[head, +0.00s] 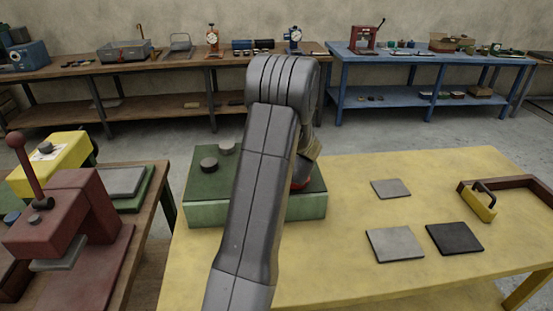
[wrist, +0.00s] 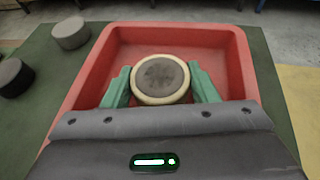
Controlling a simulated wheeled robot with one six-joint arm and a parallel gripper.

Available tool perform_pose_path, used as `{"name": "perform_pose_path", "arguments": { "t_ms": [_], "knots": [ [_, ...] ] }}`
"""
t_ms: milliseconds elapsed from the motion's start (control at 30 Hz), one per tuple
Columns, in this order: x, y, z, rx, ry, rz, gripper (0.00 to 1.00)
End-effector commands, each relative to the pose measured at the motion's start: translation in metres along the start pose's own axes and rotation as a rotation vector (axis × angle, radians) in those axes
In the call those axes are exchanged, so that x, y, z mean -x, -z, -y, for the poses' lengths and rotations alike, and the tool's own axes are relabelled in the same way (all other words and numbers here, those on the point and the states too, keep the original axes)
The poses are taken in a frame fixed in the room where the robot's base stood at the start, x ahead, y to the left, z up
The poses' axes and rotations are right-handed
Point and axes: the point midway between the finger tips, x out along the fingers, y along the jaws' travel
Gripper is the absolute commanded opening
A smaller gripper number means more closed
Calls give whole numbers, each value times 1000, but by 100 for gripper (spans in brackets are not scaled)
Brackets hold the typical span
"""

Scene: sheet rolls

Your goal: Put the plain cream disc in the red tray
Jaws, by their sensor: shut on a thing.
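My gripper (wrist: 160,76) has its two green fingers shut on a round disc (wrist: 160,98). The disc has a cream rim and a darker grey-brown round area on the face toward the camera. In the wrist view the disc is over the inside of the red tray (wrist: 255,75), toward its near part; its height above the tray floor is hard to tell. In the head view my arm hides the disc and most of the tray; only a small red bit of the tray (head: 300,184) shows beside my arm.
The tray rests on a green block (head: 205,211) with a dark disc (head: 209,164) and a grey disc (head: 227,147) on its left part. Flat squares (head: 395,244) and a yellow-handled tool (head: 478,203) lie on the yellow table (head: 345,270). A red press (head: 70,215) stands at left.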

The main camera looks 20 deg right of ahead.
Motion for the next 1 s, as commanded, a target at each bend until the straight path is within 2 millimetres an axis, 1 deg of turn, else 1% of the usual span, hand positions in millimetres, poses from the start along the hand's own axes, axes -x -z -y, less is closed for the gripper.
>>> {"name": "perform_pose_path", "arguments": {
  "t_ms": [33,100,333,467,500,567,600,867,1000],
  "knots": [
    [-2,6,0,-2,1,-1,26],
    [-3,8,0,0,1,0,26],
    [-4,8,0,1,1,1,26],
    [-5,12,0,1,1,1,26],
    [-5,12,0,1,1,1,55],
    [-4,11,0,1,1,0,67],
    [-4,11,0,1,1,0,75],
    [-4,11,0,1,1,0,75],
    [-3,6,0,1,1,0,75]
  ]
}}
